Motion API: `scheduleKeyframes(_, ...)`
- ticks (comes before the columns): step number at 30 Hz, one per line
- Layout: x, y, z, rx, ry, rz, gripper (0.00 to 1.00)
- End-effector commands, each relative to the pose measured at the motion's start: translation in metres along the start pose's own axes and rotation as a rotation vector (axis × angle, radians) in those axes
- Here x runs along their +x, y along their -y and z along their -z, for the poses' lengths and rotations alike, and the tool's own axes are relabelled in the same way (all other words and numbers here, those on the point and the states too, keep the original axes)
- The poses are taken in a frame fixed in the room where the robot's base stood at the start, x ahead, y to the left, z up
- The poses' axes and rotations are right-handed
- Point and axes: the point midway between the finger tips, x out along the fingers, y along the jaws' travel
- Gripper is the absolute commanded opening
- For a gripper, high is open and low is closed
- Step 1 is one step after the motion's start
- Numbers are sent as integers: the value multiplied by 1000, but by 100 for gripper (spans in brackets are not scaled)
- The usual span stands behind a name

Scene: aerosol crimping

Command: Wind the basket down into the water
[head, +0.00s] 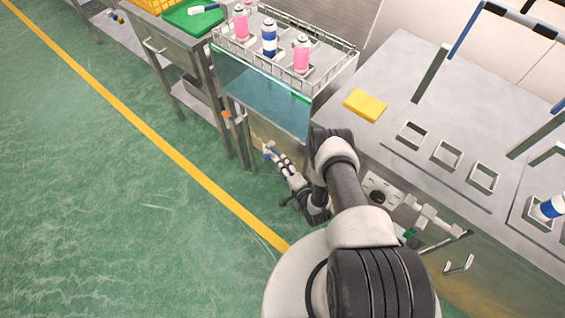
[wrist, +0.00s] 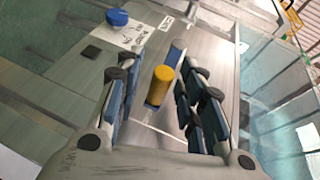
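The wire basket (head: 325,38) is raised at the top of the glass-sided water tank (head: 229,72). It holds pink and blue-and-white cans, with the water (head: 275,100) below. My gripper (head: 277,158) is low at the tank's front. In the wrist view, a yellow cylindrical knob (wrist: 160,86), seemingly the crank handle, stands on a blue arm between the spread fingers of my gripper (wrist: 160,100). Gaps show on both sides of the knob, so the gripper is open and not touching it there. How deep the knob sits between the fingers is hard to tell.
A blue round knob (wrist: 117,17) and a white label (wrist: 137,38) are near the fingers. A steel bench (head: 380,78) with a yellow sponge (head: 365,105) is right of the tank. A steel table (head: 165,30) stands left. The green floor (head: 80,200) is clear.

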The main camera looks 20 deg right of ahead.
Motion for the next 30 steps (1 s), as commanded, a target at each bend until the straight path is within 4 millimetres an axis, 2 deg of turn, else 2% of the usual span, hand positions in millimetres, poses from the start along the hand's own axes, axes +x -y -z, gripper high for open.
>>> scheduleKeyframes(4,0,0,0,0,0,0,35)
scheduleKeyframes(20,0,-1,0,1,-1,-4,0)
scheduleKeyframes(30,-1,-3,0,1,-1,-9,0)
